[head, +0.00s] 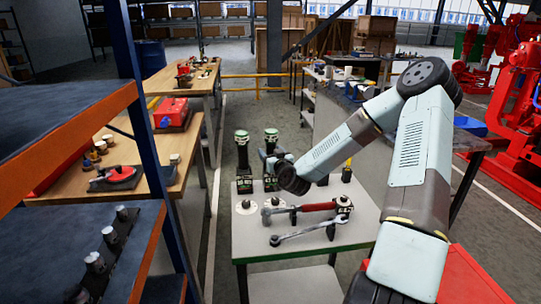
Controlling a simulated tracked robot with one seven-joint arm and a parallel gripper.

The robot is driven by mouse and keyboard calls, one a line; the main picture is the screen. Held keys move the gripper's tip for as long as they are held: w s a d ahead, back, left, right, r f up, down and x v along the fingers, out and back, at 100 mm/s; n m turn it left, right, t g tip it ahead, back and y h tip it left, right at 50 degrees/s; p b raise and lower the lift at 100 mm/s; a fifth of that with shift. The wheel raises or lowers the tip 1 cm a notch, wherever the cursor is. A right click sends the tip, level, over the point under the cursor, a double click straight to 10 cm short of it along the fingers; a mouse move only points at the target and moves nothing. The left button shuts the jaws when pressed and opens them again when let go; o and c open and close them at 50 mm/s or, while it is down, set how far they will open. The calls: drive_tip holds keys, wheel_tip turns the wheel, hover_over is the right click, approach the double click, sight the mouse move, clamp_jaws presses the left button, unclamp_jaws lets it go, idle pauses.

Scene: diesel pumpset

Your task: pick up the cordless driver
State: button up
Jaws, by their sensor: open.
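Two upright dark tools with green tops stand side by side at the back left of the white table (305,238). One tool (243,160) is fully clear of my arm. The other tool (271,142) is partly hidden by my gripper. I cannot tell for sure which is the cordless driver. My gripper (264,158) is open, at the front of the right-hand tool, pointing left. Its fingers are small and partly hidden by the wrist, so I cannot tell whether they touch the tool.
An orange-edged shelf (70,140) stands close at left. A wooden bench (185,150) is behind it.

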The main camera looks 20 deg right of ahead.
drive_tip(key=shift+w+a, duration=0.1)
drive_tip(key=shift+w, duration=0.05)
drive_tip(key=shift+c, duration=1)
clamp_jaws()
